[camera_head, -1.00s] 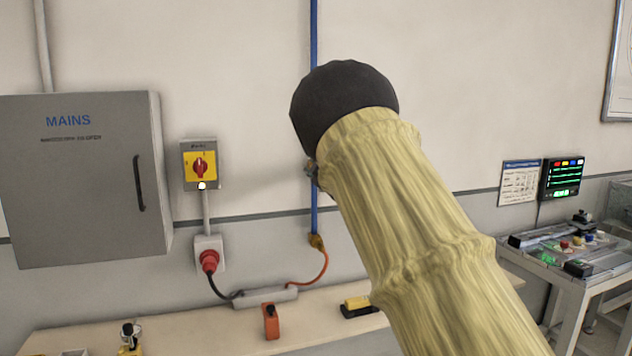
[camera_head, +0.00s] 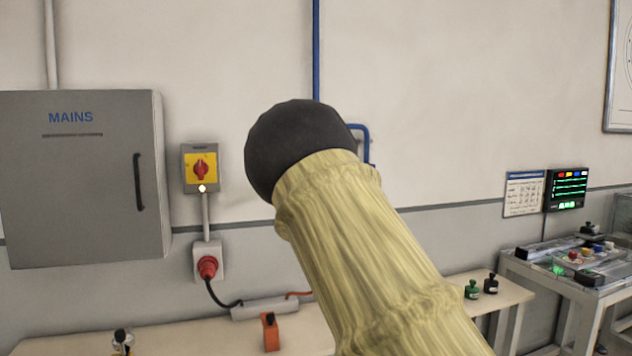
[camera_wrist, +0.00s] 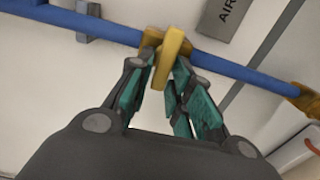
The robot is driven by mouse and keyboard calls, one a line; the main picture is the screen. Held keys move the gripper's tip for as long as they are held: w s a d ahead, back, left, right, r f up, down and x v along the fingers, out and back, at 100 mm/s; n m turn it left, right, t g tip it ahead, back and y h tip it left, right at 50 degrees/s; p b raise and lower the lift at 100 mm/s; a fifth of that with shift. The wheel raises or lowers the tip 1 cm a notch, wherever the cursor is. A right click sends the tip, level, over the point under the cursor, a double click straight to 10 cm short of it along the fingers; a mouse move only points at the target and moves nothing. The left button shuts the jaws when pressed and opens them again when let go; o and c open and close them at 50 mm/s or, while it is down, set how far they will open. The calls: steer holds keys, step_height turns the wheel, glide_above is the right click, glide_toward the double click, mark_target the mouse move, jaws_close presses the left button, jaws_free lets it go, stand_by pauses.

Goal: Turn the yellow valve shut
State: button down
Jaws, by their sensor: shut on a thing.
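The yellow valve handle (camera_wrist: 172,58) shows in the wrist view as a flat bar in front of a blue pipe (camera_wrist: 110,27). The handle lies crosswise to the pipe. My gripper (camera_wrist: 164,75) is shut on the handle, with its dark and teal fingers on either side of it. In the head view my arm's yellowish sleeve and dark end hide the valve and my gripper. Only the upper part of the blue pipe (camera_head: 316,50) and a bent blue piece to its right show there.
A grey MAINS cabinet (camera_head: 80,180) and a yellow switch box with a red knob (camera_head: 200,169) are on the wall at left. A bench (camera_head: 190,335) below holds an orange device (camera_head: 270,332). A grey sign (camera_wrist: 229,18) is near the pipe.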

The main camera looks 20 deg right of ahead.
steer(key=shift+f, duration=0.15)
steer(key=c, duration=1.5)
jaws_free()
steer(key=shift+o, duration=0.2)
